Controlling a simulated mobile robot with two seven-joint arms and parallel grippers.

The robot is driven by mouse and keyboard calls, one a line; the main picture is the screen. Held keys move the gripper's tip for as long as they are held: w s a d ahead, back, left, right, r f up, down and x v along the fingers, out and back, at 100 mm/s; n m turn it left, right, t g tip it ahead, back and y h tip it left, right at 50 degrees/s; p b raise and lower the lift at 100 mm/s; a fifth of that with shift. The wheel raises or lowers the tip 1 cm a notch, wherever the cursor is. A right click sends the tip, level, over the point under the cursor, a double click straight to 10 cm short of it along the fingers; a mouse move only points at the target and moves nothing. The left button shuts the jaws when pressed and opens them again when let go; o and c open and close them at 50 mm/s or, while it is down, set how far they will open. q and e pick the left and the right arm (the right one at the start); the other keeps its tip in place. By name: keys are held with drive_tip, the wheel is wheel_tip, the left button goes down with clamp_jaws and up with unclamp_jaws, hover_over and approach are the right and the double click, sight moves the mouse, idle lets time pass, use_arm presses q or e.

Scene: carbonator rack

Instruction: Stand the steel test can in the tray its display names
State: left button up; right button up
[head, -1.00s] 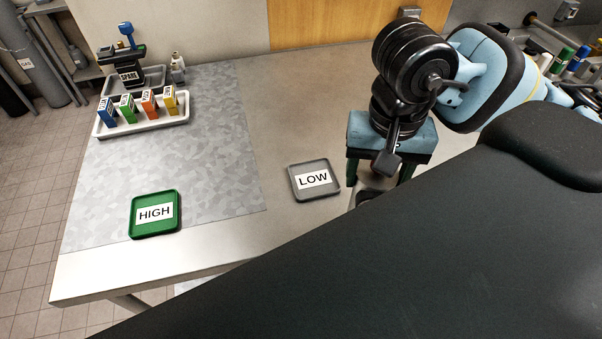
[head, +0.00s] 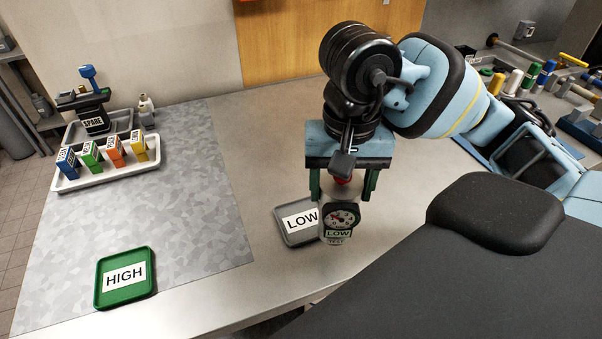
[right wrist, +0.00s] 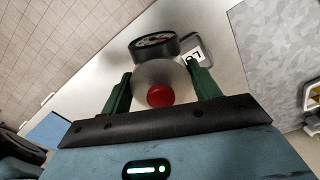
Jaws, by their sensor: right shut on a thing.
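The steel test can (head: 338,239) is upright in my right gripper (head: 343,187), which is shut on it near its red top (head: 343,181). Its round dial (head: 342,217) faces the head camera, with a label reading LOW under it. The grey LOW tray (head: 283,222) lies just left of the can, which hides its right part. I cannot tell how high the can is. The green HIGH tray (head: 125,299) is empty at the front left. In the right wrist view, the can (right wrist: 152,74) sits between the fingers, with the LOW tray (right wrist: 205,44) partly behind it. My left gripper is out of view.
A white tray (head: 108,175) with several coloured boxes stands at the back left, by a grey tray marked SPARE (head: 93,122). Coloured items in racks (head: 515,82) stand at the right. The patterned mat (head: 190,220) is mostly clear.

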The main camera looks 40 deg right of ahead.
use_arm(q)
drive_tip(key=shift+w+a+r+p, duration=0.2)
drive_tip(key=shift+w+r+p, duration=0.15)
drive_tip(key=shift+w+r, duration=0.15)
use_arm(e)
drive_tip(key=w+f, duration=0.4)
drive_tip(key=w, duration=0.4)
drive_tip(key=shift+w+a, duration=0.35)
drive_tip(key=shift+a, duration=0.05)
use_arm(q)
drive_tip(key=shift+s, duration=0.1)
use_arm(e)
drive_tip(key=shift+f, duration=0.2)
drive_tip(key=shift+f, duration=0.15)
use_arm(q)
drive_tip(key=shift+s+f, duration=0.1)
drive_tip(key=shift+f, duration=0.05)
use_arm(e)
drive_tip(key=o, duration=1.3)
drive_tip(key=shift+c, duration=0.2)
